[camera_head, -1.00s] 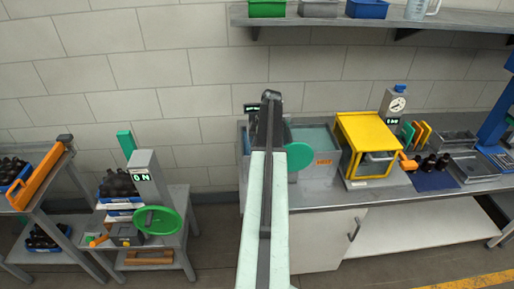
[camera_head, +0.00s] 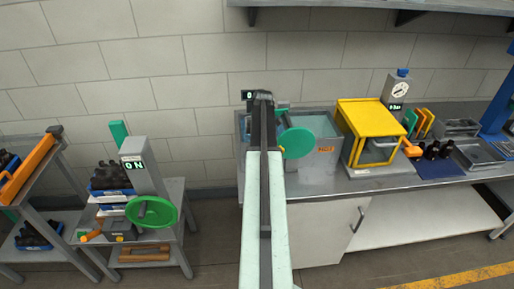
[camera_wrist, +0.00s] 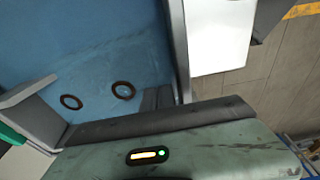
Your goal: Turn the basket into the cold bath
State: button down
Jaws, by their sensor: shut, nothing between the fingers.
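A twin tank stands at the left end of the bench. Its right bath (camera_head: 325,125) holds pale teal liquid and has an orange label. Its left part (camera_head: 241,125) is mostly hidden behind my arm. A green disc (camera_head: 297,143) shows at the tank's front, beside my arm. I cannot make out the basket in the head view. The wrist view looks down on a blue surface (camera_wrist: 105,45) with two dark rings; I cannot tell which bath it is. My gripper (camera_wrist: 157,98) appears shut and empty over its edge. In the head view my arm hides it.
The floor between is clear.

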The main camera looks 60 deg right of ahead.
jog(key=shift+s+d+f, duration=0.4)
jog(key=shift+s+f, duration=0.05)
jog(key=shift+f, duration=0.2)
jog(key=shift+w, duration=0.1)
jog(key=shift+w+a, duration=0.15)
jog(key=shift+r, duration=0.1)
jog(key=shift+w+a+r+p, duration=0.1)
jog(key=shift+r+p, duration=0.3)
jog(key=shift+r, duration=0.1)
notch_tip(320, 180, up, 13)
jog(key=p, duration=1.2)
jog(key=shift+w+a+p, duration=0.25)
jog(key=shift+w+p, duration=0.1)
jog(key=shift+p, duration=0.05)
jog(key=shift+f, duration=0.15)
